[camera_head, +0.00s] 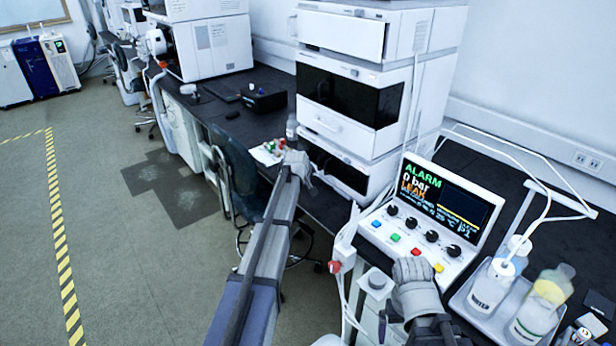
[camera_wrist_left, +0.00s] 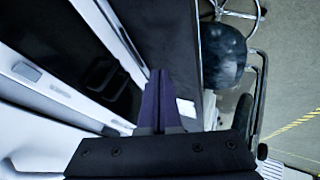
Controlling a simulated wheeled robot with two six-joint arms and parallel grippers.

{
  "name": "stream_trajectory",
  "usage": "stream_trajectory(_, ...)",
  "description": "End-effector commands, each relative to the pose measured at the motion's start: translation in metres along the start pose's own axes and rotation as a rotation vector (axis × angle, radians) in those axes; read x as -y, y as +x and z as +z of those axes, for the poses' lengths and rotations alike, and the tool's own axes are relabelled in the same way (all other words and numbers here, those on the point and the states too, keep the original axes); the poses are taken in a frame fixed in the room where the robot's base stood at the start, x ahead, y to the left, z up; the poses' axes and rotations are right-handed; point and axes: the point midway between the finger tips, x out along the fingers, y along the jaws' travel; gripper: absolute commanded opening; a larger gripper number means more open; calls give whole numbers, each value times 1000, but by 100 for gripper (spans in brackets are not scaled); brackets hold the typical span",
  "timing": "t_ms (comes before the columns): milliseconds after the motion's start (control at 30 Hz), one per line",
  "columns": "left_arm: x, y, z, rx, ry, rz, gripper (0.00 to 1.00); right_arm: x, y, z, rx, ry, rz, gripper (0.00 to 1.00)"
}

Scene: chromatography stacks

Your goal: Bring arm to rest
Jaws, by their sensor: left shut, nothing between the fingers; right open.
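My left arm reaches forward from the bottom of the head view, and its gripper (camera_head: 300,168) is over the bench edge in front of the instrument stack. In the left wrist view its purple fingers (camera_wrist_left: 160,98) are together, with nothing between them. My right gripper (camera_head: 414,284) is low in the head view, at the front of the control console (camera_head: 430,220). It is open; its fingertips are hard to make out, and I cannot tell whether it touches the console.
The instrument stack (camera_head: 345,80) stands beyond my left gripper. A tray (camera_head: 477,313) with bottles is right of my right gripper. A chair (camera_head: 238,170) stands by the bench. The floor (camera_head: 110,250) at left is open. The console screen reads ALARM, 0 bar, LEAK.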

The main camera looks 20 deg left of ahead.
Motion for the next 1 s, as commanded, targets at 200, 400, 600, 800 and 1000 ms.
stream_trajectory(200,1,-6,0,0,0,0,0,0,-4,0,0,0,0,100)
stream_trajectory(400,-2,-12,14,16,26,-6,0,-1,-6,0,0,0,0,100)
stream_trajectory(600,-10,-61,115,154,249,-53,0,-2,-17,1,0,0,0,100)
stream_trajectory(800,5,-138,241,352,589,-116,0,-3,-30,2,0,0,0,100)
stream_trajectory(1000,45,-222,337,544,923,-168,0,-4,-42,2,0,0,0,100)
